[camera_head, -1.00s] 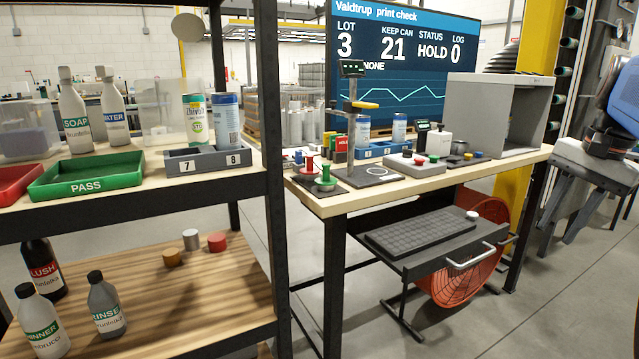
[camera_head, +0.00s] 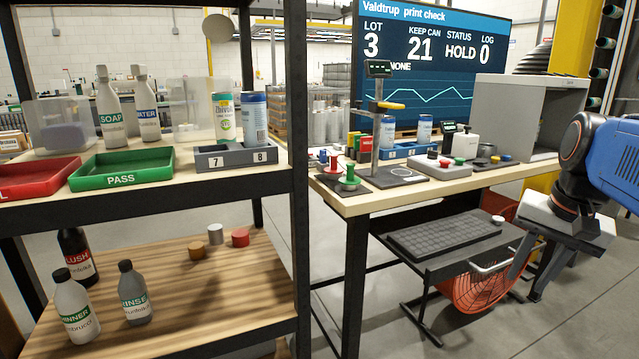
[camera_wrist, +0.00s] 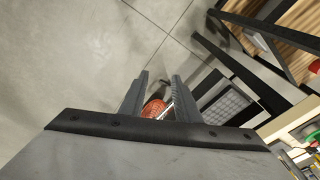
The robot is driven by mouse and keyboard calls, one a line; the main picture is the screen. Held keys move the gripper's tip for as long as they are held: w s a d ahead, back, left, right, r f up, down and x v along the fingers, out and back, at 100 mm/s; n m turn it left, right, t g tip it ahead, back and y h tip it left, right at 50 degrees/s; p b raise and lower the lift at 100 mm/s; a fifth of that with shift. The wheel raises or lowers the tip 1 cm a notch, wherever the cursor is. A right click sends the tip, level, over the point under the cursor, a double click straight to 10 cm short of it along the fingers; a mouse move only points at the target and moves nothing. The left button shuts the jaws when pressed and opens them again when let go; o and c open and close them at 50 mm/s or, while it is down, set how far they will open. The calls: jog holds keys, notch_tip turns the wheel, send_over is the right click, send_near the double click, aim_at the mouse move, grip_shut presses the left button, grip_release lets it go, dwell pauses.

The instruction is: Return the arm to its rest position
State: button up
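My gripper (camera_head: 523,288) hangs at the right of the head view, below my blue arm, in front of the workbench's right end. Its two dark fingers point down and are apart. In the wrist view my gripper (camera_wrist: 160,75) is open, with nothing between the fingers but the floor and a red fan behind. My blue arm (camera_head: 612,165) reaches in from the right edge; the rest of it is out of view.
The workbench (camera_head: 350,204) holds a grey box (camera_head: 515,118), a stand and printing items. A shelf (camera_head: 150,200) with bottles and trays stands left. Open floor (camera_head: 570,325) lies at the lower right.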

jog(key=s+a+f+n+t, duration=0.2)
jog(key=s+a+f+n, duration=0.4)
jog(key=a+f, duration=0.6)
jog(key=f+n, duration=0.1)
jog(key=n, duration=0.1)
jog(key=shift+s+f+n, duration=0.15)
jog(key=shift+f+n, duration=0.15)
jog(key=shift+a, duration=0.1)
dwell(1.7)
